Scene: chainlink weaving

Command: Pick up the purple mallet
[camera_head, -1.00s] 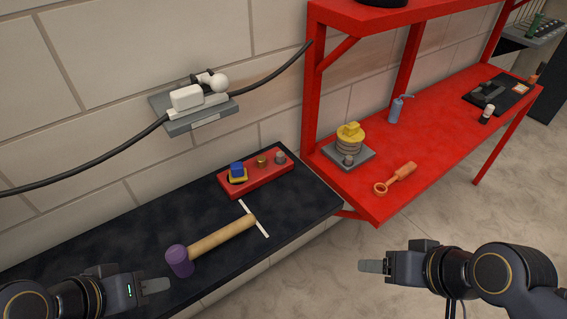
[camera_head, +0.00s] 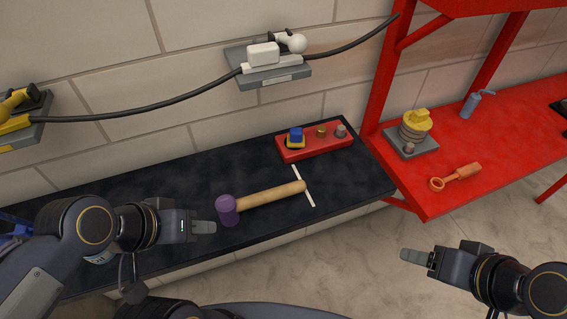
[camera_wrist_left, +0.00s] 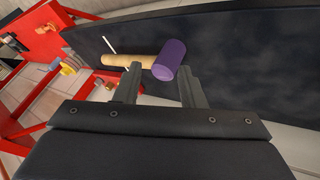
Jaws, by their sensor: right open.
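The purple mallet (camera_head: 227,209) lies on the black bench top, its purple head at the left and its tan wooden handle pointing right toward a white strip. My left gripper (camera_head: 204,227) is just left of the mallet head, apart from it. In the left wrist view my left gripper (camera_wrist_left: 158,88) has its two fingers spread, and the mallet head (camera_wrist_left: 172,60) shows beyond the gap between them. Nothing is between the fingers. My right gripper (camera_head: 416,257) is open and empty, over the floor in front of the red table.
The black bench top (camera_head: 130,195) is clear around the mallet. A red block holder (camera_head: 316,152) stands behind the handle. A red table (camera_head: 440,200) to the right bears an orange tool (camera_head: 455,177) and a yellow-topped stack (camera_head: 415,125). A wall shelf (camera_head: 268,75) holds white items.

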